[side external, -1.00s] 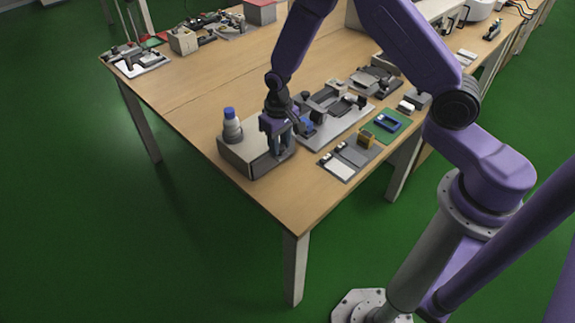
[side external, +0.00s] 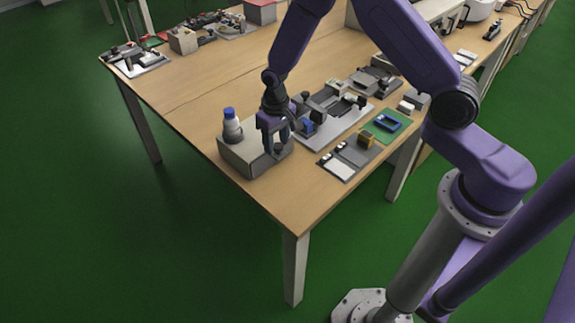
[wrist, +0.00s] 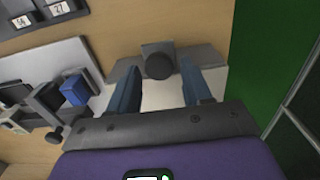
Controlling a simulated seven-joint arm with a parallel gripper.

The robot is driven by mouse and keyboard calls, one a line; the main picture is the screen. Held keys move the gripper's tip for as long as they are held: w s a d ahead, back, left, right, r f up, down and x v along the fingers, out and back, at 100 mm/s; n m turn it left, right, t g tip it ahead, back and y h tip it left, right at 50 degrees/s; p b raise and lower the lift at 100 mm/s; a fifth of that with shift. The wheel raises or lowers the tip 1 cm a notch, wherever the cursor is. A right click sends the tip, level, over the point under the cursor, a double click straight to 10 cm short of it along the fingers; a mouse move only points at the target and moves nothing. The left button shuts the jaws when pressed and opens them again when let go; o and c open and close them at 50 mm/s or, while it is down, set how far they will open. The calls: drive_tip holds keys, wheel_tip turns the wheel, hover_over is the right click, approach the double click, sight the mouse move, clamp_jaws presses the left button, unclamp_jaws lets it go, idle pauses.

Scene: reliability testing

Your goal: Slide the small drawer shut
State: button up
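A small grey box unit (side external: 240,153) with a dark front stands near the table's front left corner. My gripper (side external: 276,150) is at the right front end of the unit, fingers pointing down. In the wrist view, my gripper (wrist: 160,88) has its two blue fingers wide apart with nothing gripped. A dark round knob (wrist: 159,66) on a grey piece (wrist: 157,49) shows just beyond and between the fingertips. The fingers partly hide the drawer front; I cannot tell how far the drawer is out.
A grey fixture plate (side external: 345,130) with a blue block (side external: 308,126) lies right of the unit. A dark tray with cards (side external: 340,166) and a green board (side external: 388,125) lie farther right. The table edge is close, with green floor beyond. Bare wood lies in front (side external: 295,200).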

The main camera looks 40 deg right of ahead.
drive_tip(key=shift+s+r, duration=0.1)
drive_tip(key=shift+r, duration=2.35)
drive_tip(key=s+a+r+n, duration=0.3)
drive_tip(key=s+r, duration=0.4)
drive_tip(key=s, duration=0.1)
drive_tip(key=s+d+r+n, duration=0.2)
drive_tip(key=s+r+n, duration=0.1)
drive_tip(key=s, duration=0.4)
drive_tip(key=s+d+r+n, duration=0.1)
drive_tip(key=s+r+n, duration=0.1)
drive_tip(key=s, duration=0.6)
drive_tip(key=s+d+r+n, duration=0.2)
drive_tip(key=s+r+n, duration=0.1)
drive_tip(key=s, duration=0.5)
drive_tip(key=shift+s+d+r+n, duration=0.25)
drive_tip(key=shift+d+r+n, duration=0.1)
drive_tip(key=shift+n, duration=0.45)
